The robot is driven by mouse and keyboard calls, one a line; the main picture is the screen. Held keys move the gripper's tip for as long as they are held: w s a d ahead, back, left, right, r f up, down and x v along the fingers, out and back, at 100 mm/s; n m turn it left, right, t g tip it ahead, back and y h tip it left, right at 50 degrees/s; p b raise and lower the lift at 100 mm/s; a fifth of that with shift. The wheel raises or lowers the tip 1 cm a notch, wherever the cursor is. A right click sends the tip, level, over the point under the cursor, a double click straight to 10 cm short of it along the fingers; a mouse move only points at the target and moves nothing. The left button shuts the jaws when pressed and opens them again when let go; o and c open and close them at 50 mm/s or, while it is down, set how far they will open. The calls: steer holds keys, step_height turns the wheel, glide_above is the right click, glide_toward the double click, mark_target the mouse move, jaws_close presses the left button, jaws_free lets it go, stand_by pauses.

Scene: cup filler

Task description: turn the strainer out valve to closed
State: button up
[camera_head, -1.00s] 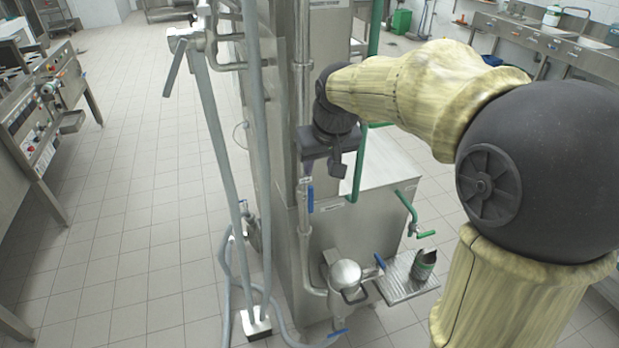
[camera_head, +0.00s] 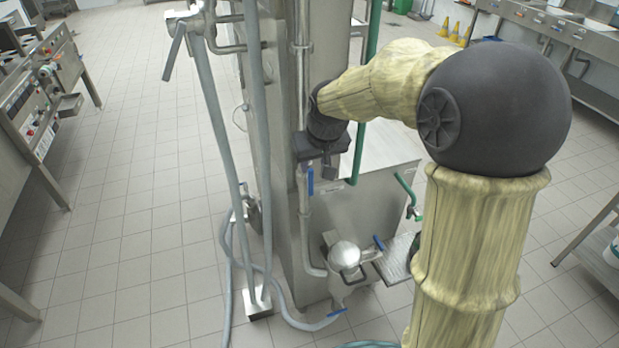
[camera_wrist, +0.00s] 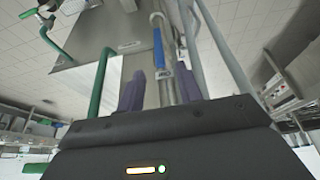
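The silver strainer pot (camera_head: 344,256) stands low beside the steel cabinet. A blue lever (camera_head: 310,181) hangs along the vertical pipe above it; another blue lever (camera_head: 379,243) sits at the strainer's right, and a third (camera_head: 336,313) is near the floor. No label shows which is the strainer out valve. My gripper (camera_wrist: 160,70) is open, its two purple fingers apart. In the wrist view, a blue lever (camera_wrist: 159,48) lies ahead between the fingers, with no clear contact. In the head view, my gripper is at the vertical pipe just above the upper lever, its fingertips mostly hidden.
A drain tray (camera_head: 396,262) is partly behind my arm. Tiled floor at left is clear.

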mark_target(310, 179)
steer(key=p+x, duration=0.1)
steer(key=x, duration=0.8)
steer(key=shift+w+f, duration=0.15)
steer(key=shift+f, duration=0.15)
jaws_close()
